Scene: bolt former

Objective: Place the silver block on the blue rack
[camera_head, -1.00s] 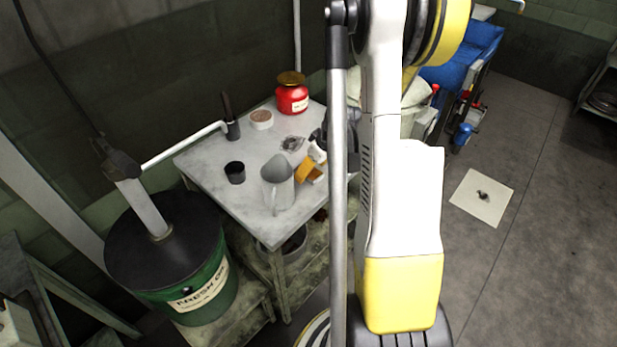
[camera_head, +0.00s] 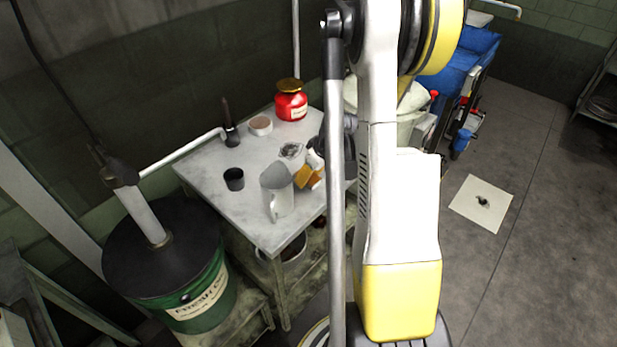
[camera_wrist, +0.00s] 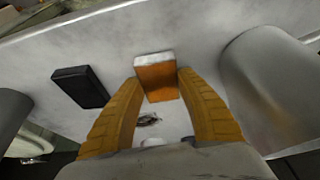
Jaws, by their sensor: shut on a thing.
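The silver block (camera_wrist: 154,59) shows in the wrist view with a pale silver top edge and an orange-looking front face. It sits between the tips of my two yellow fingers (camera_wrist: 157,84), which touch it from both sides. In the head view my gripper (camera_head: 309,177) is over the grey table, just right of the metal jug. The block cannot be told apart there. A blue rack-like structure (camera_head: 462,62) stands at the back right in the head view, partly hidden by my arm.
The grey table (camera_head: 215,162) holds a metal jug (camera_head: 277,192), a dark cup (camera_head: 234,179), a red jar (camera_head: 291,104) and a round tin (camera_head: 260,125). A black block (camera_wrist: 80,87) lies left of my fingers. A green drum (camera_head: 190,295) stands front left. The right floor is mostly clear.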

